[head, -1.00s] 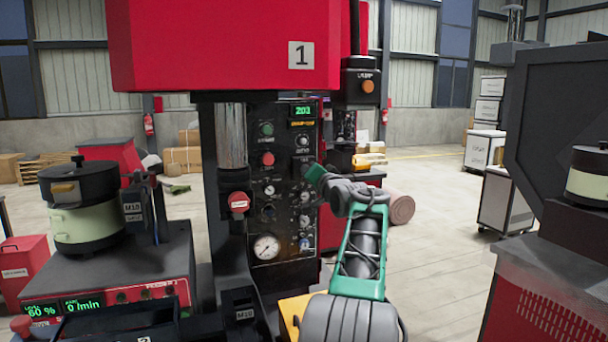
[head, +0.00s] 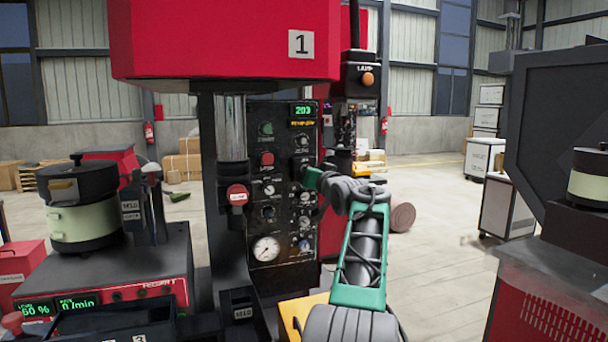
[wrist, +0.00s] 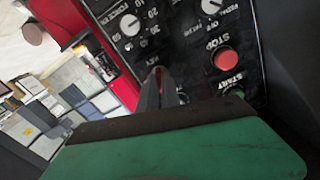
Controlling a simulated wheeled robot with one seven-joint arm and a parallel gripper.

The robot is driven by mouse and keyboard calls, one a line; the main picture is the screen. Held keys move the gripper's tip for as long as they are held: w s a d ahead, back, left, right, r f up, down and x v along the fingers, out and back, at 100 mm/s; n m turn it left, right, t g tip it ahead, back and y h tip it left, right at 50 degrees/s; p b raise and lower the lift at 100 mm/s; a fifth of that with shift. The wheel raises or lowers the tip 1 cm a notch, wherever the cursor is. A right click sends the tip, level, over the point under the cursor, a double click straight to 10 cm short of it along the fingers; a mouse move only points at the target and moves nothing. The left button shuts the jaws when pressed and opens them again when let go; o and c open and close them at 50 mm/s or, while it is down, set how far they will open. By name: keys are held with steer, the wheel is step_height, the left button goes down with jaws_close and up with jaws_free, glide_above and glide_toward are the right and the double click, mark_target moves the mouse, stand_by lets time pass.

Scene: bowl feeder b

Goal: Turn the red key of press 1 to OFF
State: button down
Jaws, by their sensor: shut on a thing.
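Press 1 (head: 225,40) has a red upper housing marked "1" and a dark control panel (head: 258,190) with buttons, dials and a gauge. My gripper (head: 312,178) is at the panel's upper right edge, below the lit green display. In the wrist view its dark fingers (wrist: 160,88) are shut and reach to the panel between a dial (wrist: 129,25) and the red stop button (wrist: 226,58).
A red push button (head: 238,196) stands on the press left of the panel. A lamp box (head: 367,78) with an orange light hangs above my gripper. A feeder bowl (head: 75,210) is at the left, a dark machine (head: 560,150) at the right. The floor between is open.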

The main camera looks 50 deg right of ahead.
steer(key=shift+f+n, duration=0.15)
steer(key=shift+n, duration=0.15)
steer(key=shift+n+b, duration=0.9)
steer(key=shift+n, duration=0.8)
steer(key=c, duration=1.5)
jaws_free()
